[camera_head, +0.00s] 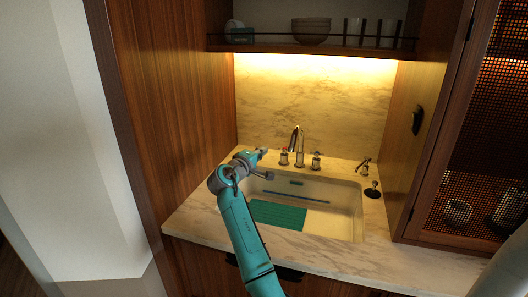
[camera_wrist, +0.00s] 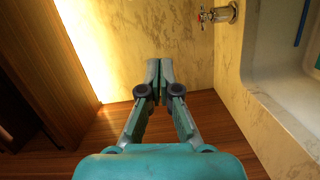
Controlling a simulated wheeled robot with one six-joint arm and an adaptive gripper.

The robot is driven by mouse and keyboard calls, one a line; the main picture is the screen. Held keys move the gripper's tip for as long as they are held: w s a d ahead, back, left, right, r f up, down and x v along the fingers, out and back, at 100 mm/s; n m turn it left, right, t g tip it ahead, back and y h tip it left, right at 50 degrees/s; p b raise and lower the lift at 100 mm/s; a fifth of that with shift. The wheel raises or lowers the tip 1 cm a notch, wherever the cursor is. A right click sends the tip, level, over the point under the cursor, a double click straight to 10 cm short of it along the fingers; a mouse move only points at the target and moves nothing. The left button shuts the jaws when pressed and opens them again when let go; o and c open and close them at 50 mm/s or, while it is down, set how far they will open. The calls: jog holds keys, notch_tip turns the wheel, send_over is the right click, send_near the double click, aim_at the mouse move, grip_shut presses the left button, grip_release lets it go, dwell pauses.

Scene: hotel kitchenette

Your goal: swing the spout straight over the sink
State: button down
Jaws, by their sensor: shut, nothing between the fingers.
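The chrome tap's spout (camera_head: 294,138) rises behind the sink and arches toward the left in the head view, its tip off to the left of its base. A handle stands on each side of it, the left handle (camera_head: 284,157) and the right handle (camera_head: 316,161). The white sink (camera_head: 345,212) lies in front. My gripper (camera_head: 264,151) is shut and empty, left of the left handle and apart from the spout. In the wrist view my gripper (camera_wrist: 160,72) has its fingertips together; a tap handle (camera_wrist: 218,15) with a red mark shows at the upper right. The spout is outside that view.
A green mat (camera_head: 278,215) and a blue rod (camera_head: 295,197) are in the sink. A soap pump (camera_head: 364,167) stands right of it. A wooden side panel (camera_head: 180,90) is close on the left. A shelf (camera_head: 310,48) with bowl and glasses hangs above.

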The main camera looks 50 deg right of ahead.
jog(key=s+d, duration=0.2)
jog(key=d, duration=0.7)
jog(key=shift+d+f, duration=0.35)
jog(key=shift+f, duration=0.1)
jog(key=shift+s+d, duration=0.1)
jog(key=shift+s, duration=0.75)
